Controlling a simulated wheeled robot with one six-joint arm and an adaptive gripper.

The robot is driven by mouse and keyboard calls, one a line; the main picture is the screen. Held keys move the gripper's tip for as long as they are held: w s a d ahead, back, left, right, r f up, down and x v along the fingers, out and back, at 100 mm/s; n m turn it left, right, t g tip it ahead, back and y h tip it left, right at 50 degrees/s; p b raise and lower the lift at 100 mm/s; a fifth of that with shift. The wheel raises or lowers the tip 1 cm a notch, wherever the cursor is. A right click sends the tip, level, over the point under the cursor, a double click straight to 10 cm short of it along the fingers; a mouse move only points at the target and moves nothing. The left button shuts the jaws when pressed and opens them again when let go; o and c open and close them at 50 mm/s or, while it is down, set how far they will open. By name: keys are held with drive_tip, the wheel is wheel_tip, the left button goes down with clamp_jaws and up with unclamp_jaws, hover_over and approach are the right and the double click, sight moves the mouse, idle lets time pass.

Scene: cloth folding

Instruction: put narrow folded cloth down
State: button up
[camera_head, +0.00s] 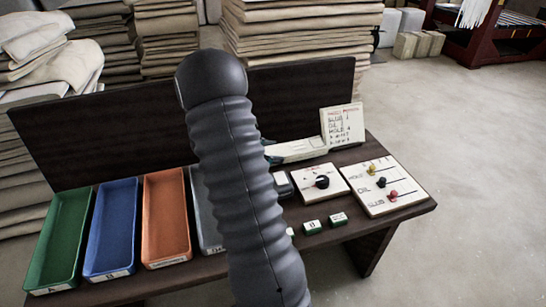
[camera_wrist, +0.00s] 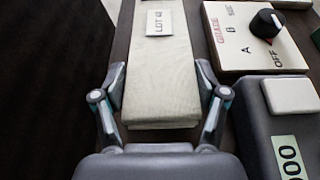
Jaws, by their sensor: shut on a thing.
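The narrow folded cloth (camera_wrist: 160,88) is a pale, long strip in the wrist view, with a white label reading "LOT" at its far part. My gripper (camera_wrist: 161,78) has one finger along each long side of the cloth and is shut on it. I cannot tell whether the cloth touches the tabletop.
Green (camera_head: 58,240), blue (camera_head: 111,228) and orange (camera_head: 166,215) trays stand at the left. A grey tray (camera_head: 206,215) is partly hidden by my arm. A dial box (camera_head: 308,188), a knob board (camera_head: 385,205) and an upright card (camera_head: 342,126) stand at the right. Small green labelled blocks (camera_head: 312,228) lie in front.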

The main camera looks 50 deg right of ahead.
drive_tip(key=shift+f, duration=0.9)
drive_tip(key=shift+f, duration=0.2)
drive_tip(key=o, duration=1.2)
drive_tip(key=shift+r, duration=0.1)
